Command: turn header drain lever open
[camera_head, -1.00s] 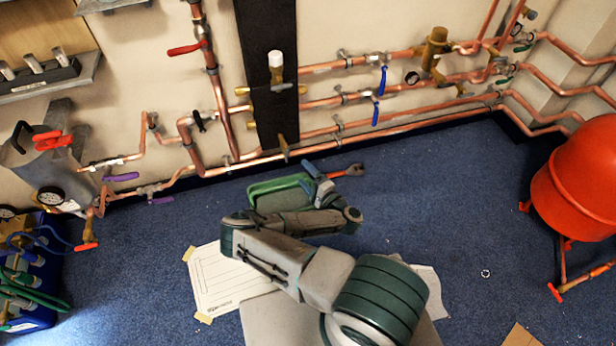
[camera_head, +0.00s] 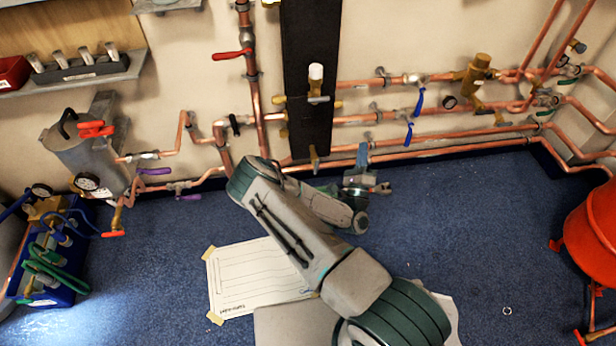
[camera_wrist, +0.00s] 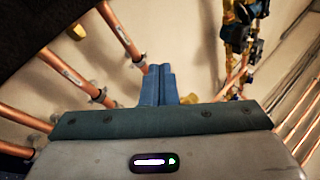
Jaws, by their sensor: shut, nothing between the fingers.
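My gripper (camera_head: 362,156) is near the lower pipes of the wall, right of the black panel's foot. Its blue fingers (camera_wrist: 158,85) are shut and empty in the wrist view, pointing toward the wall and pipes. Several valve levers show: two blue levers (camera_head: 419,101) on the right pipes, a red lever (camera_head: 232,54) at the upper left, a black lever (camera_head: 235,125), purple levers (camera_head: 155,171) and a red lever (camera_head: 113,234) at the lower left. I cannot tell which is the header drain lever. No lever is between the fingers.
Copper pipes (camera_head: 450,145) run low along the wall. A brass fitting with a white cap (camera_head: 316,72) stands before the black panel (camera_head: 310,30). A red tank (camera_head: 598,240) is at the right, a grey canister (camera_head: 85,150) at the left.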

